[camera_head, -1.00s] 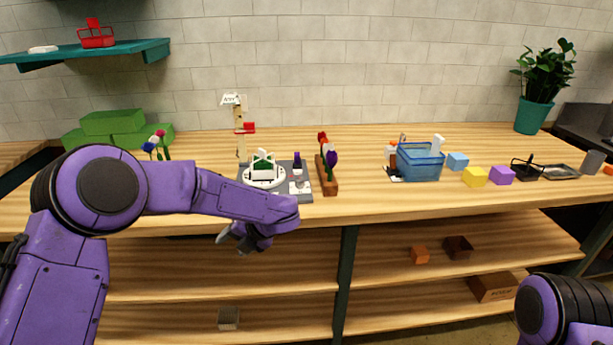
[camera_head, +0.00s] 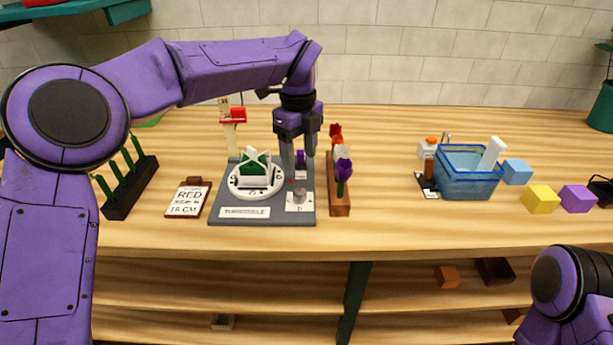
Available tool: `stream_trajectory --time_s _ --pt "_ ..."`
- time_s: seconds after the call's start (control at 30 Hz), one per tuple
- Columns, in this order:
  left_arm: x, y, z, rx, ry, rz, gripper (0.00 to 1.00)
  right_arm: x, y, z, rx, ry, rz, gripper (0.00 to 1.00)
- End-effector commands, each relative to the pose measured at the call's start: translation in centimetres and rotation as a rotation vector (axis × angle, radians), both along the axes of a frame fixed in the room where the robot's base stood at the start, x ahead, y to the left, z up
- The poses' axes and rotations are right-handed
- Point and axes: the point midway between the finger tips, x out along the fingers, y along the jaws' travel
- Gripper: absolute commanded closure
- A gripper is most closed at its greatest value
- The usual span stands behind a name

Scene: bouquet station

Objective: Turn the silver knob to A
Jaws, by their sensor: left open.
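The silver knob (camera_head: 299,195) stands on a small white plate with letters at the front right of the grey station board (camera_head: 262,215). A letter D shows in front of the knob; which letter the knob points to is too small to tell. A round white turntable (camera_head: 240,186) with a green and white holder sits on the board's left. My right gripper is out of view.
A wooden flower rack (camera_head: 339,196) stands just right of the board. A blue basin (camera_head: 468,176), a yellow cube (camera_head: 540,199) and other cubes are on the right. Clear table lies between rack and basin.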

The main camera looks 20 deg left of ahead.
Motion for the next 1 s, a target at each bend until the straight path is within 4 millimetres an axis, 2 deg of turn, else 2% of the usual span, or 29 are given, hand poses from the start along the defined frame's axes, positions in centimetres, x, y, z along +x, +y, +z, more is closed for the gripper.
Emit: stream_trajectory --time_s 0.4,0.6,0.8,0.83,1.0 --pt "0.2 -0.4 -8.5 0.003 0.006 -0.010 0.41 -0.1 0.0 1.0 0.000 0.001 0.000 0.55" --pt "0.2 -0.3 -10.2 0.003 0.003 -0.008 0.41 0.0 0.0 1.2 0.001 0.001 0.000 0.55" --pt "0.1 -0.2 -10.3 0.002 0.002 -0.007 0.41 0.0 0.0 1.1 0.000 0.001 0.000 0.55" --pt "0.1 -0.2 -10.3 0.003 0.003 -0.007 0.44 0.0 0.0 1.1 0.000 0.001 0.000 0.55" --pt "0.1 -0.2 -10.3 0.002 0.002 -0.007 0.97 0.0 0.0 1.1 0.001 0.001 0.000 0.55"
